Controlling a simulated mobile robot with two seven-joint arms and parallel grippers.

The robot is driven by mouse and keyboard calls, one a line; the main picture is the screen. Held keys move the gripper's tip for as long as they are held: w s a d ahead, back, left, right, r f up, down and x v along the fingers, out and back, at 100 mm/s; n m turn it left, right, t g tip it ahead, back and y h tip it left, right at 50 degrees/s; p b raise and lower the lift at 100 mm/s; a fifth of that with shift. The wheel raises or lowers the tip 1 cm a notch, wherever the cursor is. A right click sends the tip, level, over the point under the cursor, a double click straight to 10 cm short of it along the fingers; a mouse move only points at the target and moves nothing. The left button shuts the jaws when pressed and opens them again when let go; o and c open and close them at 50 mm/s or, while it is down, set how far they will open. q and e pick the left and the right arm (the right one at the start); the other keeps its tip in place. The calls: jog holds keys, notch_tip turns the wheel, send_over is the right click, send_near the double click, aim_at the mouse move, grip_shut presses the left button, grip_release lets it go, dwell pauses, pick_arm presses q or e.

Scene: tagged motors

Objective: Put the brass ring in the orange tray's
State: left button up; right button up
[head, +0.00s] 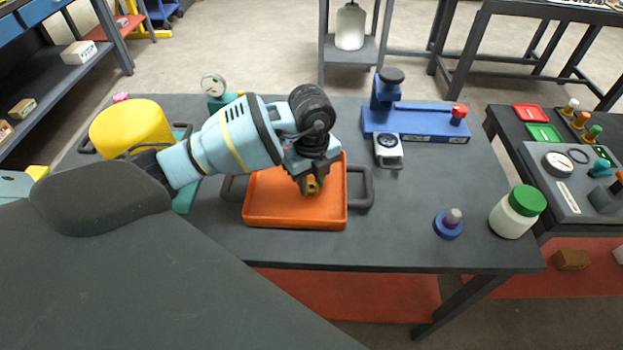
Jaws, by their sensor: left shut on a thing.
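The orange tray (270,215) lies flat on the dark table, with dark handles at its left and right. My left gripper (311,188) is over the right half of the tray and points down. It is shut on the brass ring (313,187), a small yellowish piece between its fingertips. The ring is partly hidden by the fingers. I cannot tell whether the ring touches the tray floor. My right gripper is not in the picture.
A blue stand (420,122) with a red knob, a small gauge (388,151), a blue knobbed disc (448,225) and a green-lidded jar (515,213) stand to the right. A yellow drum (130,127) stands at the left. The table (400,240) is clear in front of the tray.

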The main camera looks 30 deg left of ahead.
pick_arm(q)
jog(key=o, duration=1)
notch_tip(320, 180, up, 12)
jog(key=shift+r+p, duration=0.2)
jog(key=shift+p, duration=0.5)
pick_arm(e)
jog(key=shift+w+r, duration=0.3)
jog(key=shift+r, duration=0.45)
